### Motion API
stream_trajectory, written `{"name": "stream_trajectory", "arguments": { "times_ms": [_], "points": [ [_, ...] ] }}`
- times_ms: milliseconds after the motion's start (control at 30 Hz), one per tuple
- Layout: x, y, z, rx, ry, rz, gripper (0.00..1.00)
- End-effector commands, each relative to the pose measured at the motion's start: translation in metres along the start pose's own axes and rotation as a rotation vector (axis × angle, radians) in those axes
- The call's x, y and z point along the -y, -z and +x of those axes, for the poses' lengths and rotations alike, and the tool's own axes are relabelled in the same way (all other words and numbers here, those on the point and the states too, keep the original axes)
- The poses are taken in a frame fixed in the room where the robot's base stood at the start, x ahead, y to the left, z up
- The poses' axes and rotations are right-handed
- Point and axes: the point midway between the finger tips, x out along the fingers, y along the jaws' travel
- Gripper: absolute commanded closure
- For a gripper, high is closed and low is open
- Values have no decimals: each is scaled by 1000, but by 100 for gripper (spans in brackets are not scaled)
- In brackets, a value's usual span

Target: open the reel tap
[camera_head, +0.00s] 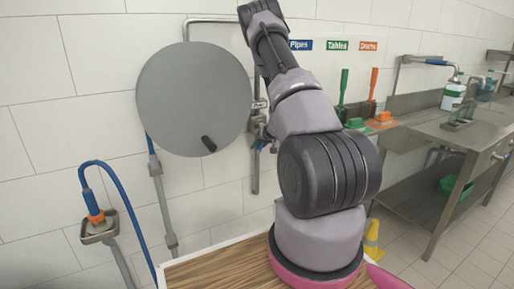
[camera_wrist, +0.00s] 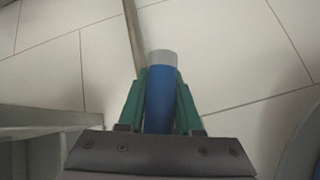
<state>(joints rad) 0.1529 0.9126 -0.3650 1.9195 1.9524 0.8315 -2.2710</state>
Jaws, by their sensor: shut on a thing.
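In the wrist view the two green fingers of my gripper (camera_wrist: 161,78) are shut on a blue handle (camera_wrist: 160,105) with a grey end, which sticks out past the fingertips. The handle lies between the fingers and points away from my wrist. In the head view the grey hose reel (camera_head: 190,98) is on the tiled wall. Metal fittings with a small blue part (camera_head: 262,145) show right of the reel, partly behind my arm. My gripper cannot be made out clearly there, and the handle's turn angle is not clear.
A blue hose with an orange nozzle (camera_head: 95,212) hangs in a wall holder at left. A wooden surface (camera_head: 215,272) is below my arm. A thin pipe (camera_wrist: 132,35) runs beyond the handle.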

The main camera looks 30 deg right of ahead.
Motion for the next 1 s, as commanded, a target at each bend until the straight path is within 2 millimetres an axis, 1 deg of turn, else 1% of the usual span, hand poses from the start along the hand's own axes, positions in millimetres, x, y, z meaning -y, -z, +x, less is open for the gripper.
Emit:
{"name": "stream_trajectory", "arguments": {
  "times_ms": [200,233,267,300,667,767,833,1000],
  "points": [
    [-1,0,0,0,-1,2,100],
    [-1,0,0,0,-1,2,63],
    [-1,0,0,0,-1,2,51],
    [-1,0,0,0,-1,2,37],
    [0,0,-3,0,0,1,37],
    [0,1,-13,-1,0,1,37],
    [0,1,-24,-1,0,2,37],
    [0,1,-60,-2,0,2,37]
  ]
}}
